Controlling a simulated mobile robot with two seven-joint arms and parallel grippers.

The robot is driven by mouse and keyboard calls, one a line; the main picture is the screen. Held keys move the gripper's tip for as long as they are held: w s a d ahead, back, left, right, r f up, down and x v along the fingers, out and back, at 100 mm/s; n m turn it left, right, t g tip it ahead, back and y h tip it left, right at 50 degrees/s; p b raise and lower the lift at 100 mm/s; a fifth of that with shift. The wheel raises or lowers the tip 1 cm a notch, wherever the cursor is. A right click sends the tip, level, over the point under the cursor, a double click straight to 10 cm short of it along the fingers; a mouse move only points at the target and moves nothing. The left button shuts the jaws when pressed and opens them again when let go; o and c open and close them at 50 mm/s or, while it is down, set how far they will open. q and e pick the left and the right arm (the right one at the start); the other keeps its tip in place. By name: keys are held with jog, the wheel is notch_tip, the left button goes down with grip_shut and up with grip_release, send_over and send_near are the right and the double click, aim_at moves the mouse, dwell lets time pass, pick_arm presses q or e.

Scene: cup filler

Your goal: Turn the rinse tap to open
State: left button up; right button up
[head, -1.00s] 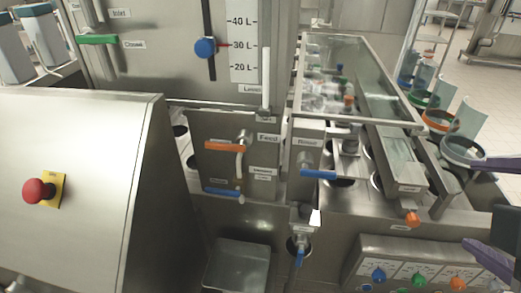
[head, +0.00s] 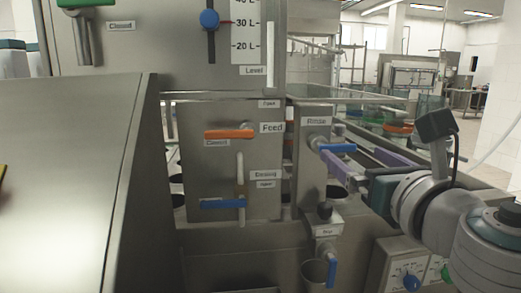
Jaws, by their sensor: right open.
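The rinse tap's blue lever (head: 338,148) sticks out to the right below the "Rinse" label (head: 318,122) on a steel panel, at the centre right of the head view. It lies roughly level. My right gripper (head: 346,154) has come in from the right with its two purple fingers apart, close to the lever. One finger shows below the lever and the other to its right. I cannot tell whether they touch it. My left gripper is not in view.
An orange feed lever (head: 230,134) and a blue lever (head: 223,203) sit on the panel to the left. Another blue-handled tap (head: 331,272) hangs below, over a cup (head: 314,274). A large steel housing (head: 70,180) fills the left side.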

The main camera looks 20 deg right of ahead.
aim_at(340, 147)
jog(key=x, duration=0.6)
jog(key=shift+c, duration=0.4)
jog(key=c, duration=1)
jog(key=shift+f+m+b, duration=0.1)
jog(key=shift+m+b, duration=0.2)
jog(key=shift+m, duration=0.1)
jog(key=shift+w+a+f+m+b, duration=0.1)
jog(key=shift+a+f+m+b, duration=0.55)
jog(key=shift+m, duration=2.2)
jog(key=shift+w+d+f+m+b, duration=0.1)
jog(key=shift+f+m+b, duration=0.3)
jog(key=shift+m+b, duration=1.6)
jog(key=shift+a+f+m+p, duration=0.1)
jog(key=shift+a+f+m, duration=0.3)
jog(key=shift+m, duration=3.35)
jog(key=shift+f, duration=0.1)
